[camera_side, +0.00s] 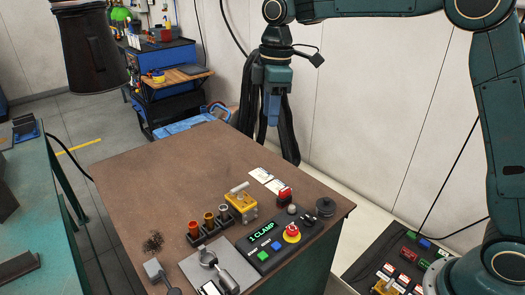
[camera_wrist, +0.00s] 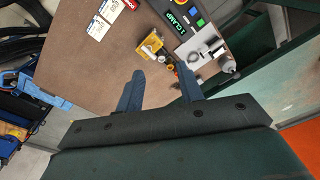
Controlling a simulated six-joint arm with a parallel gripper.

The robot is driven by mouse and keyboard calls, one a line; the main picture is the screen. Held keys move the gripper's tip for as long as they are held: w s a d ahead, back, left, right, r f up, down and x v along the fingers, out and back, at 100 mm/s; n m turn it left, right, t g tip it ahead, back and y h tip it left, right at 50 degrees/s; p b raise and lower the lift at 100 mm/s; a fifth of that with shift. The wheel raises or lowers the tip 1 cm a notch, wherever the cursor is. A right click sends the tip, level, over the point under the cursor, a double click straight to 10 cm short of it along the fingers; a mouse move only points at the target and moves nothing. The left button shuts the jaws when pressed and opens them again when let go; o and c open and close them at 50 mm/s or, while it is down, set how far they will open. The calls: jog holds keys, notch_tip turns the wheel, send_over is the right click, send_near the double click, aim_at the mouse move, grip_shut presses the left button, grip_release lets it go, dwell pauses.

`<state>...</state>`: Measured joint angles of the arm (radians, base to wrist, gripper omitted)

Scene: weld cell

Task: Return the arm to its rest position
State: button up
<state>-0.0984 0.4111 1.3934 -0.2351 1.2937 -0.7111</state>
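My gripper (camera_side: 272,108) hangs fingers-down from my teal arm, above and beyond the far right edge of the brown table (camera_side: 165,175). In the wrist view its two blue fingers (camera_wrist: 160,70) stand apart with a clear gap and nothing between them. The table top and its parts show well below and beyond the fingertips. In the side view the fingers overlap, so the gap does not show there.
Black hoses (camera_side: 246,95) hang behind my gripper. A blue workbench (camera_side: 165,65) stands at the back left.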

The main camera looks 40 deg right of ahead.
jog(key=s+d+r+m+t, duration=0.1)
jog(key=s+d+r+m, duration=0.15)
jog(key=s+r, duration=0.45)
jog(key=s+d+f+m+t, duration=0.1)
jog(key=s+f+m, duration=0.1)
jog(key=s, duration=0.6)
jog(key=s+d+f+m+t, duration=0.1)
jog(key=s+d+f+m, duration=0.1)
jog(key=s+m, duration=0.2)
jog(key=s+d+f+m+t, duration=0.2)
jog(key=s+m, duration=0.1)
jog(key=s, duration=0.8)
jog(key=shift+s+f+h, duration=0.3)
jog(key=shift+f+h, duration=0.05)
jog(key=shift+h, duration=0.05)
